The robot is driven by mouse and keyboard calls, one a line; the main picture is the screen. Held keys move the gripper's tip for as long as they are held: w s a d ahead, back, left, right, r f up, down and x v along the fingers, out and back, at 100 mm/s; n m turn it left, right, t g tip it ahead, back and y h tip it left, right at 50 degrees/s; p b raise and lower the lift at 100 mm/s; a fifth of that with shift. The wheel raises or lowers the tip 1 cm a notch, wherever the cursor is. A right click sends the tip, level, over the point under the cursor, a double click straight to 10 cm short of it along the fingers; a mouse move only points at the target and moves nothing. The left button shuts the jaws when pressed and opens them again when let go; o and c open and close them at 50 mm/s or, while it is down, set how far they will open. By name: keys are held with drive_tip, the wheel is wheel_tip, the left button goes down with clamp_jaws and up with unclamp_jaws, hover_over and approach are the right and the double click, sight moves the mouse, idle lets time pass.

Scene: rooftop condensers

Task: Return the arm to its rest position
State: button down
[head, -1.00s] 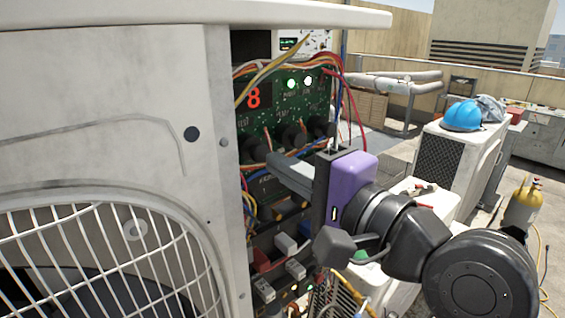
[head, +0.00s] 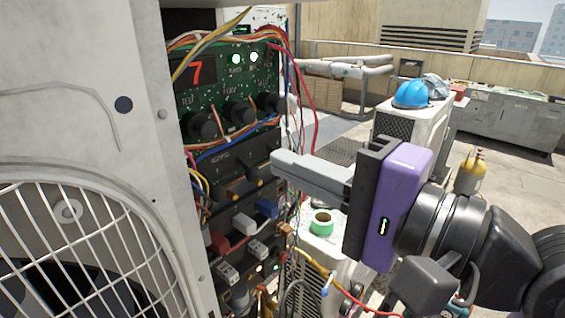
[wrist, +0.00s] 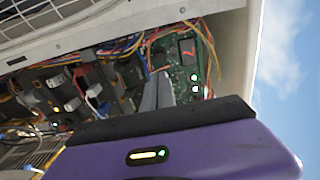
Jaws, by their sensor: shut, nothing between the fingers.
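My gripper (head: 277,160) is a purple and black body with grey fingers pressed together, pointing left in the head view. It is shut and empty, held in front of the open electrical compartment and apart from the green circuit board (head: 229,92). The board carries a red "7" display (head: 196,71), two lit white lights and several dark knobs. In the wrist view, the grey fingers (wrist: 157,92) point towards the compartment, with the board (wrist: 188,62) just behind them. The arm's rest position is not marked in either view.
The condenser unit with its fan grille (head: 75,245) fills the left. Loose wires (head: 300,110) hang at the compartment's right edge. A green tape roll (head: 321,222) sits on a white unit below my gripper. A blue helmet (head: 411,95) and yellow cylinder (head: 470,172) stand farther right.

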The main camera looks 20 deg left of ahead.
idle(0.7)
drive_tip(key=w+d+r+t+h, duration=0.1)
drive_tip(key=w+d+r+t, duration=0.2)
drive_tip(key=w+d+t, duration=0.45)
drive_tip(key=s+d+f+t+h, duration=0.3)
drive_tip(key=d+f+t+h, duration=0.15)
drive_tip(key=d+f, duration=0.35)
drive_tip(key=s+d+f+t+h, duration=0.25)
drive_tip(key=d+f+h, duration=0.3)
drive_tip(key=f, duration=0.45)
drive_tip(key=s+d+f+n+g+h, duration=0.1)
drive_tip(key=s+d+f+h, duration=0.1)
drive_tip(key=s+f, duration=0.4)
drive_tip(key=s+d+f+n+g+h, duration=0.1)
drive_tip(key=s+d+f, duration=0.4)
drive_tip(key=s, duration=0.8)
drive_tip(key=s+d+f+n+g+h, duration=0.1)
drive_tip(key=s+d+f+g+h, duration=0.2)
drive_tip(key=s+f, duration=0.5)
drive_tip(key=shift+s+d+f+n, duration=0.3)
drive_tip(key=shift+s+n, duration=0.1)
drive_tip(key=shift+s, duration=0.75)
